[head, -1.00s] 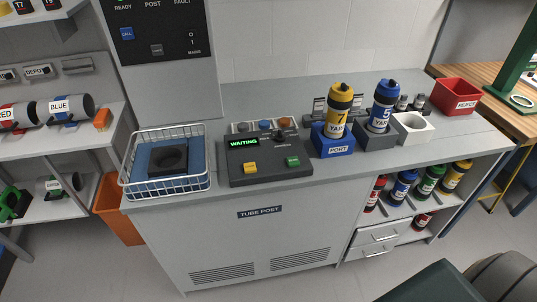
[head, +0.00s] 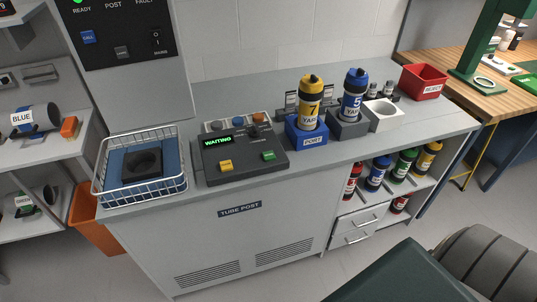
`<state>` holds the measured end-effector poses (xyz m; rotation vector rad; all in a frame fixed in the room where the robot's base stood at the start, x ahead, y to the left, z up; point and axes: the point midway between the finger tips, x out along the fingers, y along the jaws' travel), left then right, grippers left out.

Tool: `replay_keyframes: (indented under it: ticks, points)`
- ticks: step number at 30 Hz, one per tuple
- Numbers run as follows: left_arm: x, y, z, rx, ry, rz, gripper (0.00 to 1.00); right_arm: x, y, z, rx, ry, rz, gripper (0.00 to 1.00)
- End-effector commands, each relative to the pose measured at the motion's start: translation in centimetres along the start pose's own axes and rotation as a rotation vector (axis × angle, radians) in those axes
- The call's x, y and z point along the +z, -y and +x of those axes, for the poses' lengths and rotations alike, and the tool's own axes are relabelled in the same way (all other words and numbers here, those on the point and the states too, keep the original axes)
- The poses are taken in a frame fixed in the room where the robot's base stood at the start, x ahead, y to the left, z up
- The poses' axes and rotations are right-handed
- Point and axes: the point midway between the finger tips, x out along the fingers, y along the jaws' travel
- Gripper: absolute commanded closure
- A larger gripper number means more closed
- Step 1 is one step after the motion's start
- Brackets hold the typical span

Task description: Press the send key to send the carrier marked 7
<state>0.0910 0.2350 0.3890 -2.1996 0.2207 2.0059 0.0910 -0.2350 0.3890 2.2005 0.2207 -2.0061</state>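The yellow carrier marked 7 (head: 311,98), labelled YARD, stands upright in the blue PORT holder (head: 305,138) on the grey counter. The dark control console (head: 241,158) is left of it. Its green display (head: 217,139) reads WAITING. A yellow key (head: 226,166) and a green key (head: 268,156) sit on its face; their lettering is too small to read. A blue carrier marked 5 (head: 354,92) stands in a grey holder beside the port. Neither gripper shows in the head view. A dark green and grey shape at the lower right seems to be part of me.
A white wire basket (head: 140,186) with a blue lining and a dark ring block stands left of the console. A white empty holder (head: 385,117) and a red REJECT bin (head: 424,82) are to the right. The counter's front strip is clear. A wall panel (head: 115,38) hangs above.

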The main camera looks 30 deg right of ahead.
Motion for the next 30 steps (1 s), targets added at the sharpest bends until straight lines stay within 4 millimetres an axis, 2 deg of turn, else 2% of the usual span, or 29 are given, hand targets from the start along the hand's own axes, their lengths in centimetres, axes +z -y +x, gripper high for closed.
replay_keyframes:
  ticks: [1,6,9,30]
  points:
    - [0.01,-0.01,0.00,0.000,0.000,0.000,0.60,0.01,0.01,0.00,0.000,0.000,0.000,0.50]
    - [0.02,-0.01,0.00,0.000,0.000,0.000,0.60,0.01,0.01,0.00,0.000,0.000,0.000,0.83]
    - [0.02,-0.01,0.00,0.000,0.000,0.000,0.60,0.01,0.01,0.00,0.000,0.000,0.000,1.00]
    - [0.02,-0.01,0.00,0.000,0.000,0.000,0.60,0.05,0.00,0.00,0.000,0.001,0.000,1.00]
